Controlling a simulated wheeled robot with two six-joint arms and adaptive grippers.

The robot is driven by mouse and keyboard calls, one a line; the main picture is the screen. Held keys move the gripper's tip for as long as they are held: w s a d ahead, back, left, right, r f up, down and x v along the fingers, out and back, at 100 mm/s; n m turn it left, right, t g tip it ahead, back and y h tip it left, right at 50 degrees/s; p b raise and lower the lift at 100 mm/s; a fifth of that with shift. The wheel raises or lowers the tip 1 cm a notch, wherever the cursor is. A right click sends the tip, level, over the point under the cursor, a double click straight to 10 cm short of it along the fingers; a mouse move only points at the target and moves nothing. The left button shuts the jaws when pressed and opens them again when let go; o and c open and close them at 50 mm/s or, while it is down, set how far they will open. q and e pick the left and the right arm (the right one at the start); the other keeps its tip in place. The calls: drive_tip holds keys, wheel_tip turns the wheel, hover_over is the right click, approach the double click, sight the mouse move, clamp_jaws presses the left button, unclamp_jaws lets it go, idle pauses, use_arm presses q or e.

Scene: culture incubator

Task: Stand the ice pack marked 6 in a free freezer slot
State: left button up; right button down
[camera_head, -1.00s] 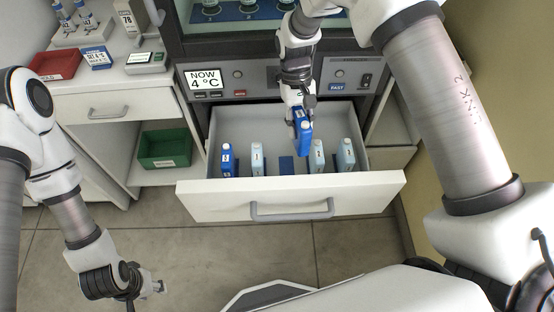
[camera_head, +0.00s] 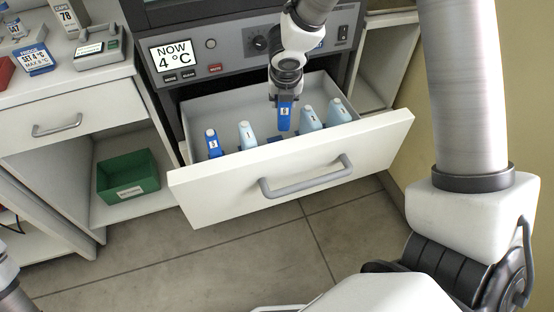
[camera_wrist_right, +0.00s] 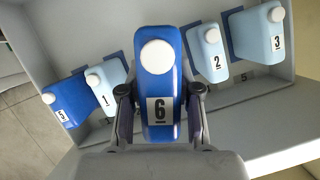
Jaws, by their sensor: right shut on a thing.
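The dark blue ice pack marked 6 (camera_head: 285,117) is upright in my right gripper (camera_head: 286,97), over the open freezer drawer (camera_head: 215,190). The wrist view shows its white cap and label (camera_wrist_right: 160,108), with a finger on each side. The pack is in the gap between the light blue packs marked 1 (camera_head: 247,136) and 2 (camera_head: 310,118). A dark blue slot piece (camera_head: 274,139) shows beside its lower end; whether the pack touches the slot I cannot tell. My left gripper is out of view.
The dark blue pack marked 5 (camera_head: 213,144) stands at the drawer's left and light blue pack 3 (camera_head: 339,112) at its right. The drawer front has a grey handle (camera_head: 306,177). A green bin (camera_head: 128,178) sits on a low shelf at left. The incubator panel (camera_head: 235,48) is behind.

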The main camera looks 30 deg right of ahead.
sight(285, 119)
drive_tip(key=n, duration=0.1)
drive_tip(key=a+n+y, duration=0.1)
drive_tip(key=shift+s+f+n+b, duration=0.2)
drive_tip(key=shift+f+n+b, duration=0.1)
drive_tip(key=shift+n, duration=0.1)
drive_tip(key=shift+a+f+n+b, duration=0.2)
drive_tip(key=shift+f+n+b, duration=0.1)
drive_tip(key=shift+f+b, duration=0.1)
wheel_tip(285, 119, down, 10)
drive_tip(key=b, duration=0.7)
drive_tip(key=shift+r+b, duration=0.2)
drive_tip(key=shift+b, duration=0.15)
drive_tip(key=c, duration=0.8)
unclamp_jaws()
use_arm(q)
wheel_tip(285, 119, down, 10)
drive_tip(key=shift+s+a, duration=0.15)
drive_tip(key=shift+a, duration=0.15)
use_arm(e)
drive_tip(key=shift+r, duration=0.1)
